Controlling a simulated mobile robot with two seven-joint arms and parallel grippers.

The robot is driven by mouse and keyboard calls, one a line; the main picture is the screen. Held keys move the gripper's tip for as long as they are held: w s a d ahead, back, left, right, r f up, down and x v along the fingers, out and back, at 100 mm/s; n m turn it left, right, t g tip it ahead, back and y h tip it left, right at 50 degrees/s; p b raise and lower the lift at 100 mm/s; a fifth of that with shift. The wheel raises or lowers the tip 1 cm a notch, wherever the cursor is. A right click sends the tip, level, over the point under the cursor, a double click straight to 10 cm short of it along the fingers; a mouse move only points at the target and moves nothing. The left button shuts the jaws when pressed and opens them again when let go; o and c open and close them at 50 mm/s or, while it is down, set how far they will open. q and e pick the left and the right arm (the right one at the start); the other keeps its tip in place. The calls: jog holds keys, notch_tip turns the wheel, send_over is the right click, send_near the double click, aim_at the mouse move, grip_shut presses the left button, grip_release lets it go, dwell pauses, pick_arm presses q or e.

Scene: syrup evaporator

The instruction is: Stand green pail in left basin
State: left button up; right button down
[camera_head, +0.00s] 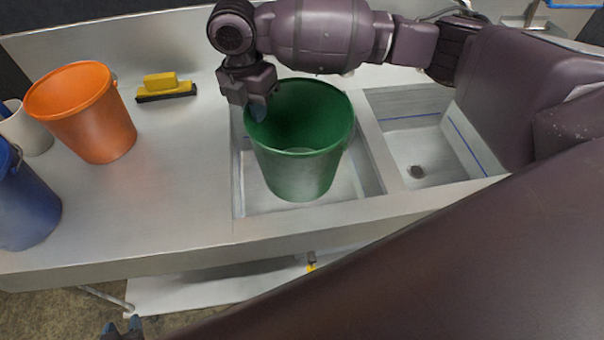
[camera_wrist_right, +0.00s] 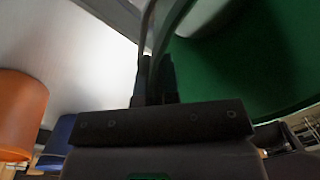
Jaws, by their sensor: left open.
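The green pail (camera_head: 300,170) is upright inside the left basin (camera_head: 368,180) of the sink, its open top well above the basin rim. I cannot tell whether its base touches the basin floor. My right gripper (camera_head: 257,108) is at the left side of the pail's rim. In the right wrist view its fingers (camera_wrist_right: 157,80) are close together with the rim between them, and the green wall (camera_wrist_right: 240,60) fills the right side. My left gripper (camera_head: 122,328) is low at the bottom left, in front of the counter, open and away from the pail.
An orange pail (camera_head: 90,115), a blue pail (camera_head: 25,210) and a white container (camera_head: 30,135) stand on the left counter. The right basin (camera_head: 425,150) looks empty. Counter between orange pail and basin is clear.

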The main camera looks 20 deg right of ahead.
notch_tip(320, 180, down, 23)
jog(key=n+t+b, duration=0.1)
jog(key=n+b, duration=0.5)
jog(key=n, duration=0.9)
jog(key=w+d, duration=0.5)
jog(key=shift+d+f+b, duration=0.3)
jog(key=shift+b, duration=0.05)
jog(key=shift+w, duration=0.1)
jog(key=shift+f, duration=0.1)
jog(key=c, duration=1.3)
grip_release()
jog(key=shift+c, duration=0.2)
